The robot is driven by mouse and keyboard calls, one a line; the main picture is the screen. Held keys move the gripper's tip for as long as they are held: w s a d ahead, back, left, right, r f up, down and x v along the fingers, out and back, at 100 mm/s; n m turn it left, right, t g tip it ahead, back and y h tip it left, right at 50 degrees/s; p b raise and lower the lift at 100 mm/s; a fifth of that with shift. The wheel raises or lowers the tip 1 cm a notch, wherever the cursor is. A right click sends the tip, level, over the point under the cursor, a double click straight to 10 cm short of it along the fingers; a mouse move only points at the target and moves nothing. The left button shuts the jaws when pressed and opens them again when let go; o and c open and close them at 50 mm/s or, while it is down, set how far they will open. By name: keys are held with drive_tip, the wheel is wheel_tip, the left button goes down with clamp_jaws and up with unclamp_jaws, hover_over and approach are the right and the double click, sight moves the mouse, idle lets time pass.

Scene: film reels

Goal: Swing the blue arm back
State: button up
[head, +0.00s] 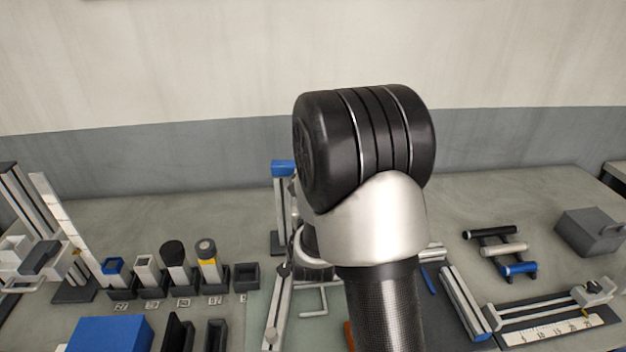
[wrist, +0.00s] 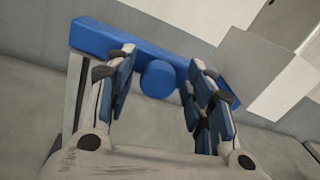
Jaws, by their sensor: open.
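The blue arm (wrist: 105,42) is a bar that runs slantwise across the top of the wrist view, with a round blue knob (wrist: 158,79) sticking out toward me. My gripper (wrist: 163,62) is open, with one finger on each side of the knob in the picture. I see no clear contact, and how deep the knob sits between the fingers is hard to tell. In the head view only the left end of the blue arm (head: 284,167) shows, on top of an upright grey post (head: 279,215). My own arm hides the rest and my gripper there.
On the left of the bench are a row of small holders (head: 150,275) with containers and a blue block (head: 110,334). On the right are a rack of rods (head: 502,249), a ruler slide (head: 550,330) and a grey box (head: 590,232). A wall stands behind.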

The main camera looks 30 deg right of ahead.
wheel_tip(320, 180, up, 10)
idle(0.7)
drive_tip(key=shift+c, duration=0.3)
